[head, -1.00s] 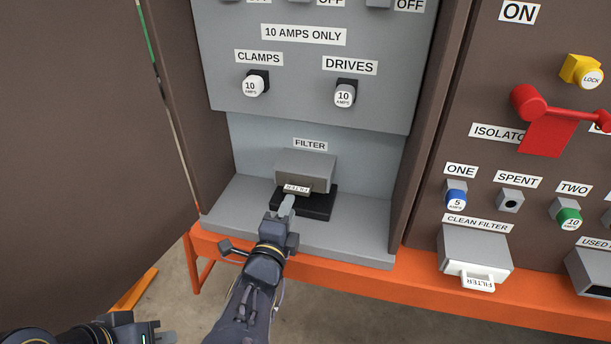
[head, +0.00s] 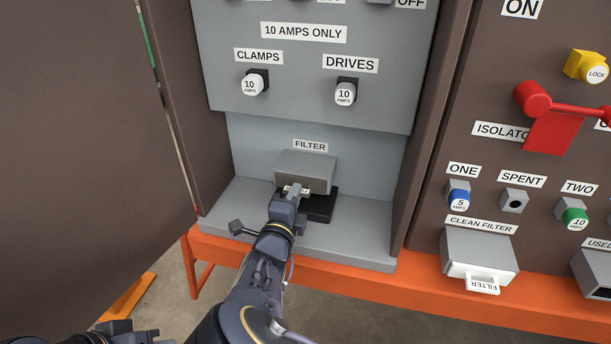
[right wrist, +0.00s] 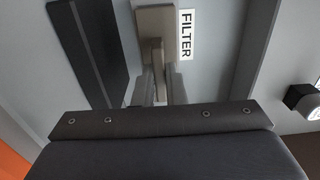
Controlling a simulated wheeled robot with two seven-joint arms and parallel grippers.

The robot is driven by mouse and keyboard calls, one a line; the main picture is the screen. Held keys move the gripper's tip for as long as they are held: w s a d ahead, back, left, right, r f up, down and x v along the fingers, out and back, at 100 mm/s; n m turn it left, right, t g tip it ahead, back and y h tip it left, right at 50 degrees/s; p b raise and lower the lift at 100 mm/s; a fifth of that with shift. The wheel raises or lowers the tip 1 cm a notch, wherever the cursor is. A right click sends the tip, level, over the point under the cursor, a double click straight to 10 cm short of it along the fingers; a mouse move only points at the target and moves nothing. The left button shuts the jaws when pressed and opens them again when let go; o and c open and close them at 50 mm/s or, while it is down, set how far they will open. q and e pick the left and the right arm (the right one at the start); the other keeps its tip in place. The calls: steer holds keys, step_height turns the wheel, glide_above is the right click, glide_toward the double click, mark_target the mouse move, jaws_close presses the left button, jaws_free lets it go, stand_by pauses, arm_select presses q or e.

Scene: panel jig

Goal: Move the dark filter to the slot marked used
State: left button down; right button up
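The filter housing (head: 306,168) is a grey box under the FILTER label, on a ledge in the open cabinet. The dark filter's labelled tab (head: 290,188) sticks out of its front, mostly covered by my right gripper (head: 295,189). In the right wrist view, the greyish tab (right wrist: 157,80) lies between the two fingers of my right gripper (right wrist: 160,88). The fingers look apart, with a narrow gap beside the tab. The used slot (head: 594,272) is a grey box with a dark opening, cut off at the right edge. My left gripper (head: 135,335) is partly cut off at lower left; its fingers are unclear.
A black block (head: 320,207) lies under the housing. The clean filter box (head: 478,252) holds a white tabbed filter (head: 482,284). A cabinet side wall (head: 432,130) and a red isolator handle (head: 550,110) stand between the filter and the right side. An orange bench (head: 440,300) runs below.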

jaws_close()
steer(key=shift+s+a, duration=0.2)
steer(key=shift+s, duration=0.45)
stand_by(0.4)
steer(key=v, duration=0.9)
steer(key=shift+s, duration=0.3)
stand_by(0.9)
steer(key=shift+a, duration=0.1)
